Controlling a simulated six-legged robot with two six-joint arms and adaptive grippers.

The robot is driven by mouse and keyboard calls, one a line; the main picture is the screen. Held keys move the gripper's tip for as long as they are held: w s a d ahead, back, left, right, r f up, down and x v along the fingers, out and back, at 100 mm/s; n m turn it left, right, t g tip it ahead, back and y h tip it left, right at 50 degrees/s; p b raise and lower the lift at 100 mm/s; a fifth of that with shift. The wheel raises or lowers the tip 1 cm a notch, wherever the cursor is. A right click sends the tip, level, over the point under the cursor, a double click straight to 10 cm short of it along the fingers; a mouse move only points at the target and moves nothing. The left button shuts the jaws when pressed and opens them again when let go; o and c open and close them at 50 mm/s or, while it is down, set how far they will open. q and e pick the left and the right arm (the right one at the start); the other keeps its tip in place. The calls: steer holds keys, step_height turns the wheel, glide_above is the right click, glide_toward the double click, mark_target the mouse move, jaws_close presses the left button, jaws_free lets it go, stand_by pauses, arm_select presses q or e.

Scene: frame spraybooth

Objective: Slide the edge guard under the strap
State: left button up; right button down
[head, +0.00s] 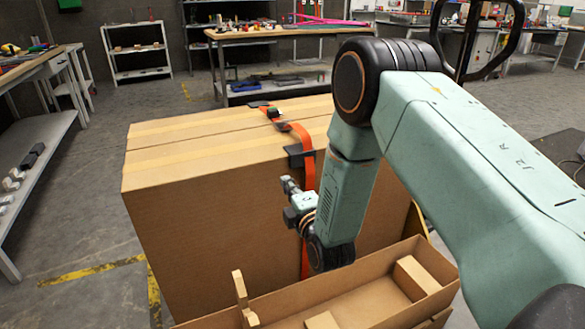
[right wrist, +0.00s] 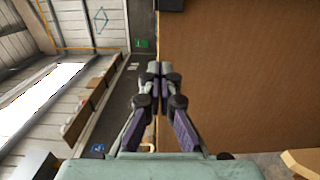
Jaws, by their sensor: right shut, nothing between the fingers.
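A large cardboard box (head: 215,205) stands in the middle of the head view. An orange strap (head: 308,172) runs over its top and down its near face, with a loose bend near the top edge. A black edge guard (head: 294,156) sits at that top near edge, at the strap; the strap appears to cross it, its left part showing clear. My right gripper (head: 286,181) is below the guard, close to the near face. In the right wrist view the gripper (right wrist: 160,69) is shut and empty, fingertips together beside the cardboard. A dark piece (right wrist: 171,5) shows at the top. My left gripper is out of view.
An open cardboard tray (head: 345,300) with inner blocks lies in front of the box. A black buckle piece (head: 273,113) sits on the strap on top. A workbench (head: 285,32) stands behind, shelving (head: 40,165) at left. The floor left of the box is clear.

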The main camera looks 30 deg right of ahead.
mark_target(292, 159)
steer(key=w, duration=0.2)
steer(key=w+b, duration=0.1)
steer(key=w, duration=0.2)
steer(key=w+b, duration=0.1)
steer(key=w, duration=0.2)
steer(key=shift+d+f, duration=0.15)
steer(key=shift+d, duration=0.1)
steer(key=shift+d+b, duration=0.55)
steer(key=shift+d, duration=0.7)
steer(key=shift+w+d, duration=0.15)
steer(key=shift+d, duration=0.6)
steer(key=shift+w+d+r+p, duration=0.15)
steer(key=shift+d+p, duration=0.25)
steer(key=shift+d, duration=0.65)
steer(key=shift+a, duration=0.2)
